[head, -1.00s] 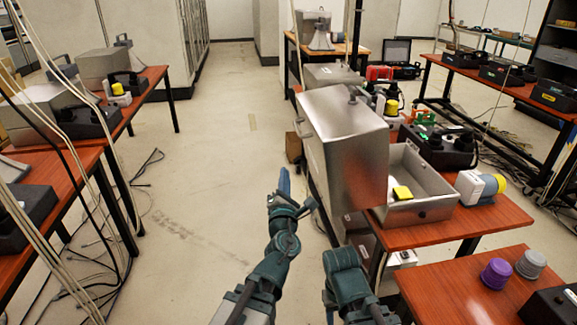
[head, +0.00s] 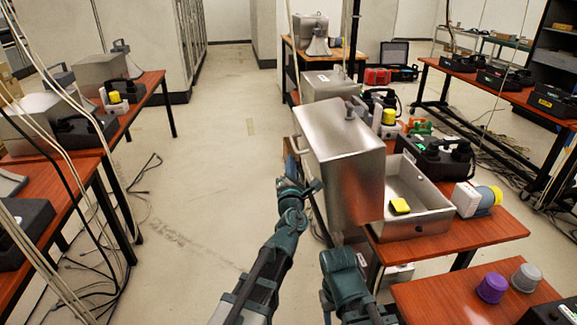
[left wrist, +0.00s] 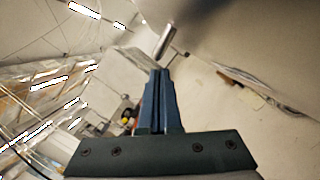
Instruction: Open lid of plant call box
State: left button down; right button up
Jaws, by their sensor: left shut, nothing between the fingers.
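The silver metal call box (head: 436,224) sits on the red-brown table at the right. Its lid (head: 342,165) stands wide open on the box's left side, and the box interior shows. A yellow block (head: 400,206) is inside. My left gripper (head: 287,184) is left of the lid, below its side handle (head: 295,145), and looks apart from it. In the left wrist view its blue fingers (left wrist: 159,102) are together with nothing between them. A metal panel and bar show beyond the fingertips. My right forearm shows at the bottom, but its gripper is not visible.
Purple (head: 492,287) and grey (head: 526,277) caps are on the nearer table. The floor aisle (head: 215,190) to the left is clear, apart from cables near the left tables.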

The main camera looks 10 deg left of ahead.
pick_arm(q)
jog(key=shift+w+d+r, duration=0.1)
jog(key=shift+r, duration=0.05)
jog(key=d+r+p, duration=0.2)
jog(key=r+p, duration=0.1)
jog(key=w+d+r+p, duration=0.1)
jog(key=r+p, duration=0.1)
jog(key=shift+w+d, duration=0.1)
jog(key=shift+d, duration=0.2)
jog(key=shift+a+f, duration=0.1)
jog(key=shift+f, duration=0.05)
dwell(0.3)
